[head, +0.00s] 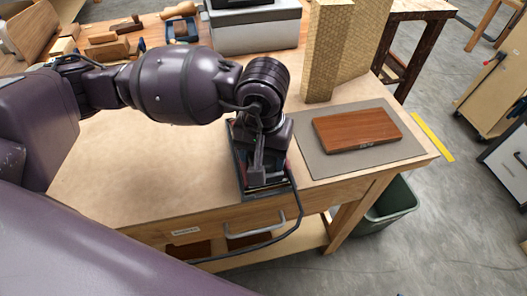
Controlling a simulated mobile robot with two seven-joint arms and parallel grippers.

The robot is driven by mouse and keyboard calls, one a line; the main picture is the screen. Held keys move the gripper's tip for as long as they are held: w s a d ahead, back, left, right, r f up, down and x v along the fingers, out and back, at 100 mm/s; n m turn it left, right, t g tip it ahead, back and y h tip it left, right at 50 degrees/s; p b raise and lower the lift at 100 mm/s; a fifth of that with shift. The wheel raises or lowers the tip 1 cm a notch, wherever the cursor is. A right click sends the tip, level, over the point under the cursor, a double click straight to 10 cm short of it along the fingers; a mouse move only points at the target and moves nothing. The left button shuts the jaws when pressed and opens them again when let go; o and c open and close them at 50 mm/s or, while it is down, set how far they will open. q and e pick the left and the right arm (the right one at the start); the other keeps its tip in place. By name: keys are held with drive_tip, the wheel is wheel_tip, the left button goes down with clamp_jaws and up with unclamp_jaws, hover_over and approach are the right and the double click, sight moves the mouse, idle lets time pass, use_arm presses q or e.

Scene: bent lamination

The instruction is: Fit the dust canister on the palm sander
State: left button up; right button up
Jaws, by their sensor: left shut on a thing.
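My left gripper (262,168) points down into a dark open tray (242,172) near the table's front edge. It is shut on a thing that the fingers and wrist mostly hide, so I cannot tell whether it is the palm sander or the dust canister. Small patches of red and teal show inside the tray around the fingers. A black cord (298,208) comes out by the tray's right side, hangs over the front edge and loops down to the left. I cannot make out the sander and canister as separate things. My right gripper is out of view.
A reddish-brown wooden board (356,130) lies on a grey mat (312,162) at the right. Tall tan blocks (325,60) and a grey case (255,32) stand at the back. The wooden table (110,185) is clear left of the tray. A green bin (392,205) stands below right.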

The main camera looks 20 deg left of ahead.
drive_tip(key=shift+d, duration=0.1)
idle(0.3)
use_arm(q)
drive_tip(key=o, duration=0.8)
drive_tip(key=shift+o, duration=0.8)
drive_tip(key=shift+r, duration=0.15)
drive_tip(key=shift+r+p, duration=0.85)
drive_tip(key=shift+r, duration=1.55)
drive_tip(key=shift+r+p, duration=0.3)
drive_tip(key=shift+r, duration=0.7)
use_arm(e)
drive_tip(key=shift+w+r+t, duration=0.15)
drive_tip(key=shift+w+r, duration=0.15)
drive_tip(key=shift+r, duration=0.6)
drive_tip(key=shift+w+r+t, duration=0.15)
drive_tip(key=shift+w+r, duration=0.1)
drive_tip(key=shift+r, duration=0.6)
